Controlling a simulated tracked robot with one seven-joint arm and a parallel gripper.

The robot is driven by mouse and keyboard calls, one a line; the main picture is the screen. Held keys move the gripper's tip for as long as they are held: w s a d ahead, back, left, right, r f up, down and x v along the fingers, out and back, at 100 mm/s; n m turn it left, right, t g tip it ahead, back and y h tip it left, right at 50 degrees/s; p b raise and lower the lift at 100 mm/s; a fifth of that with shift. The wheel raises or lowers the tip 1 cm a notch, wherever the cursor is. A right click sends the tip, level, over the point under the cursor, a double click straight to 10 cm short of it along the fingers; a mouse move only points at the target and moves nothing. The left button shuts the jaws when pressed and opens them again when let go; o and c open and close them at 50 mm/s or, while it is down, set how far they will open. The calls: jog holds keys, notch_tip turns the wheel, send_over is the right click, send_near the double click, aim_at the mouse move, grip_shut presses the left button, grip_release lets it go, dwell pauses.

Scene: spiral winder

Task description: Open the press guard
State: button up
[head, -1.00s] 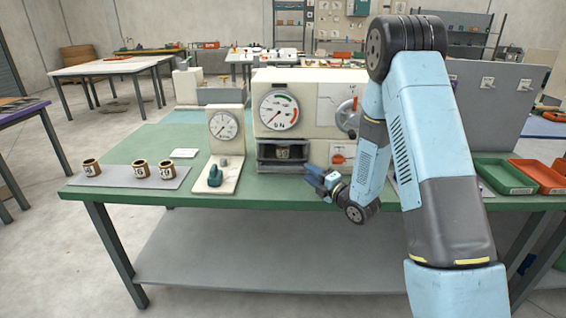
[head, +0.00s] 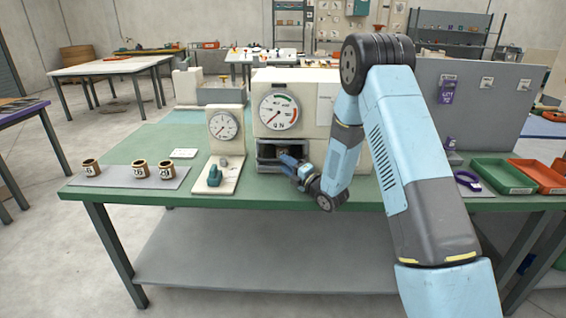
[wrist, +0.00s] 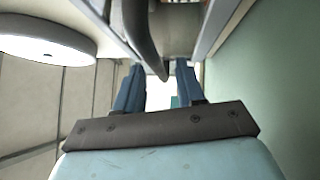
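The press (head: 300,108) is a cream box with a large dial, standing on the green bench. Its dark opening (head: 268,152) is low on the front, with dark grey guard parts around it; I cannot tell the guard's exact position. My gripper (head: 286,160) is in front of the opening's right part and hides some of it. In the wrist view my gripper (wrist: 157,85) has its two blue fingers apart. A dark curved bar (wrist: 148,40), perhaps the guard's handle, shows between and beyond the fingertips; contact cannot be told.
A gauge stand (head: 222,150) with a teal knob is left of the press. Green (head: 500,175) and orange (head: 540,176) trays and purple pliers (head: 467,181) are at the right.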

jog(key=shift+x, duration=1.45)
jog(key=shift+c, duration=0.4)
grip_shut()
